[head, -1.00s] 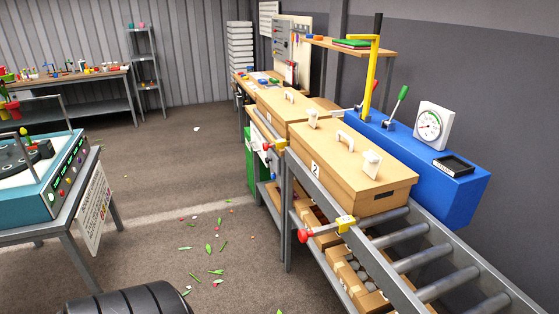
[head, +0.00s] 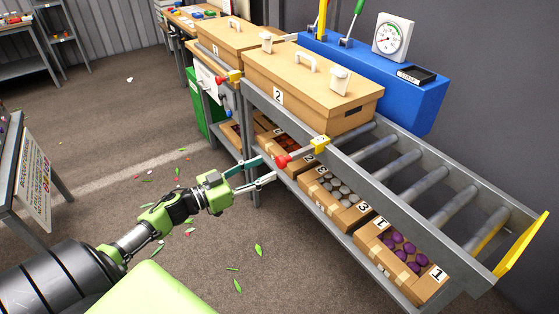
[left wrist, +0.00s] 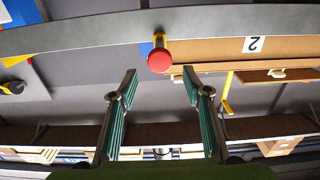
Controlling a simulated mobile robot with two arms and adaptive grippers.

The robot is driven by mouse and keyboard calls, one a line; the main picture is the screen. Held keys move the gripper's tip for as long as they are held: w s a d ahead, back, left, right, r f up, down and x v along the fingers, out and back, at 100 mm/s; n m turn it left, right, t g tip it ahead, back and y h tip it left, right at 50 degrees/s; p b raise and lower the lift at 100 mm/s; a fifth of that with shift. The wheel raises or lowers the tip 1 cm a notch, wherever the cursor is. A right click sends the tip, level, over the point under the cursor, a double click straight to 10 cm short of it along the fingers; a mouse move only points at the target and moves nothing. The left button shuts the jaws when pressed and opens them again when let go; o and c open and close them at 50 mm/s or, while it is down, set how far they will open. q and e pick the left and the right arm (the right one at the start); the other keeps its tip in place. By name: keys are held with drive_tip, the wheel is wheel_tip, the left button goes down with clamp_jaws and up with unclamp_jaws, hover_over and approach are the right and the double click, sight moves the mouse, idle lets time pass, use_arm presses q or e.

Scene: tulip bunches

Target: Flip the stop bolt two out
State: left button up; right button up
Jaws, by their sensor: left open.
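One stop bolt has a yellow block (head: 320,145) and a red knob (head: 283,160) on the conveyor's side rail, at the near end of the box marked 2. Its bolt sticks out sideways from the rail. A second stop bolt (head: 235,76) with a red knob is farther back. My left gripper (head: 268,169) is open and empty, its fingers pointing at the near red knob. In the left wrist view, the red knob (left wrist: 160,60) shows between and just beyond the open fingertips (left wrist: 159,76). I cannot tell whether they touch. My right gripper is not in view.
The wooden box marked 2 (head: 320,85) stands on the roller conveyor, its near rollers (head: 420,185) bare. Cartons (head: 410,262) fill the shelf below. A blue console (head: 385,80) with a dial stands behind. A yellow end plate (head: 522,245) closes the near end.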

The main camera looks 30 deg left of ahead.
sight(278, 163)
use_arm(q)
drive_tip(key=x, duration=0.7)
drive_tip(key=shift+w, duration=0.1)
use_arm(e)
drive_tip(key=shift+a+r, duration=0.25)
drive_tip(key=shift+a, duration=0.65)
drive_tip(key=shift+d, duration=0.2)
use_arm(q)
clamp_jaws()
drive_tip(key=shift+p, duration=0.3)
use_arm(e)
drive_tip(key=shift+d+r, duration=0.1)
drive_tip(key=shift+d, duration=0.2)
